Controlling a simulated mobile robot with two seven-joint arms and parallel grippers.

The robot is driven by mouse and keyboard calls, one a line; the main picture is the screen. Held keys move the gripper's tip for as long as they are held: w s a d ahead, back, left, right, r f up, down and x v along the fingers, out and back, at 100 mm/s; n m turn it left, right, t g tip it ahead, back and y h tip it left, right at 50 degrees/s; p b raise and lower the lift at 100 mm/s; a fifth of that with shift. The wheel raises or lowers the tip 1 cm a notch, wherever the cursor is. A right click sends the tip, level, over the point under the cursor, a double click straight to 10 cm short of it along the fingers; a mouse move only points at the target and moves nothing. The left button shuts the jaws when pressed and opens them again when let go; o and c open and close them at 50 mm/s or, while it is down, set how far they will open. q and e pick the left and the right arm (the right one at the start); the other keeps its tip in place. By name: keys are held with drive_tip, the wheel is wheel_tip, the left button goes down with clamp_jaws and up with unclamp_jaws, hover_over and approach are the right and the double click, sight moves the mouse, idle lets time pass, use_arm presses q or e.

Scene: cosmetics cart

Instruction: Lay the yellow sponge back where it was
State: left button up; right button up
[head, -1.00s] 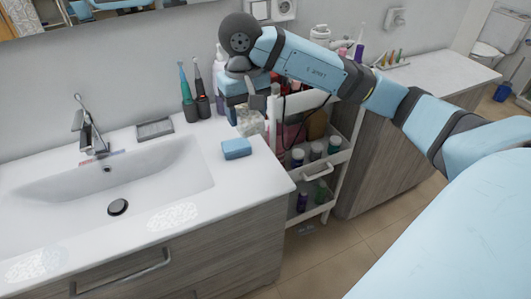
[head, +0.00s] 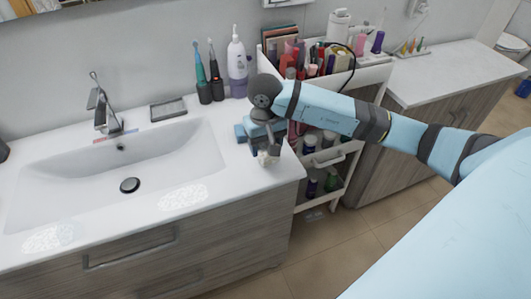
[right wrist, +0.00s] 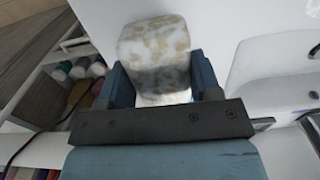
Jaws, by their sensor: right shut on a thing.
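My right gripper (head: 264,148) is low over the counter's right end, beside the sink. It is shut on a pale block with yellowish-tan blotches, seemingly the yellow sponge (right wrist: 153,48), between its two blue fingers in the right wrist view. In the head view only a small pale part of the sponge (head: 269,157) shows below the gripper. I cannot tell whether it touches the counter (head: 240,185). Blue shows at the gripper's left, where a blue sponge lay; I cannot tell sponge from finger there. My left gripper is out of view.
A white pump bottle (head: 237,64) and electric toothbrushes (head: 202,75) stand behind the gripper. A soap dish (head: 168,108) lies behind the sink basin (head: 120,165). The cart (head: 330,160), filled with bottles, stands just right of the counter. The counter's front right corner is clear.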

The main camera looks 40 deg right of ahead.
wheel_tip(320, 180, down, 4)
drive_tip(key=shift+r, duration=0.1)
drive_tip(key=shift+f, duration=0.25)
drive_tip(key=o, duration=0.8)
